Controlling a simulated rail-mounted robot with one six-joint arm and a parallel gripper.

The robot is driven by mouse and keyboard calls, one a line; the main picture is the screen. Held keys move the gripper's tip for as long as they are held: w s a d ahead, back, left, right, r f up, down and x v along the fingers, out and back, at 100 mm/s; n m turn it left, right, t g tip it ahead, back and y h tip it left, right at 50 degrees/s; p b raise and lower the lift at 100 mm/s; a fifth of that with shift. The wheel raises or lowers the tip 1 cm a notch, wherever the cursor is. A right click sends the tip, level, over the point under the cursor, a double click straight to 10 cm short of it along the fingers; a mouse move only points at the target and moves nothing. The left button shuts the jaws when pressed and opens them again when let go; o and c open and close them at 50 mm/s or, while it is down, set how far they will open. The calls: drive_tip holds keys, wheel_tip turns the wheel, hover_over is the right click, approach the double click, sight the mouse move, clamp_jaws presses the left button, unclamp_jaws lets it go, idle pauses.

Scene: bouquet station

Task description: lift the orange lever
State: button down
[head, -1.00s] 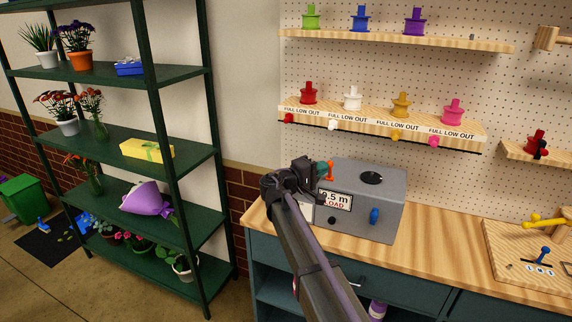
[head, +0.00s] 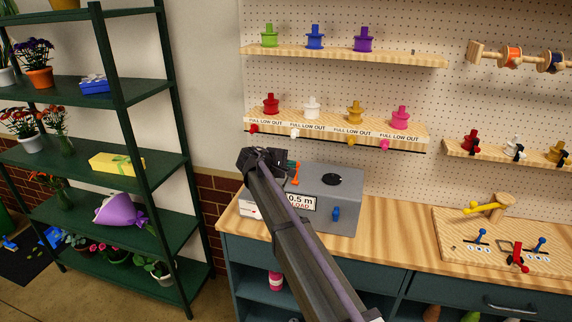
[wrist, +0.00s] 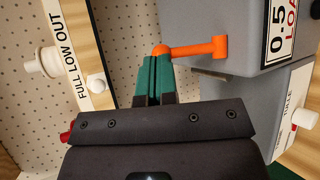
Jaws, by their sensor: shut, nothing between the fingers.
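The orange lever (head: 296,171) is at the left end of the grey box (head: 345,209) on the counter. In the wrist view the orange lever (wrist: 197,48) runs sideways across the picture, its rounded end at the left. My gripper (head: 289,165) is beside the lever in the head view, partly hidden by my own arm. In the wrist view my gripper's green fingers (wrist: 157,60) are together with nothing between them. Their tips are right at the lever's rounded end; I cannot tell whether they touch it.
The box has a blue handle (head: 336,214) and a 0.5 m load label. A shelf (head: 400,132) with several coloured spools and small knobs hangs above. A wooden board (head: 470,243) with small levers lies at the right. The counter (head: 400,228) between is clear.

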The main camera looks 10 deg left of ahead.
drive_tip(key=shift+r+p, duration=0.5)
drive_tip(key=shift+r, duration=0.2)
drive_tip(key=shift+s+a, duration=0.1)
drive_tip(key=w+r+p+v, duration=0.1)
drive_tip(key=p+v, duration=0.6)
drive_tip(key=v, duration=0.6)
drive_tip(key=shift+s+a+r, duration=0.2)
drive_tip(key=shift+s+r, duration=0.1)
drive_tip(key=shift+r, duration=0.15)
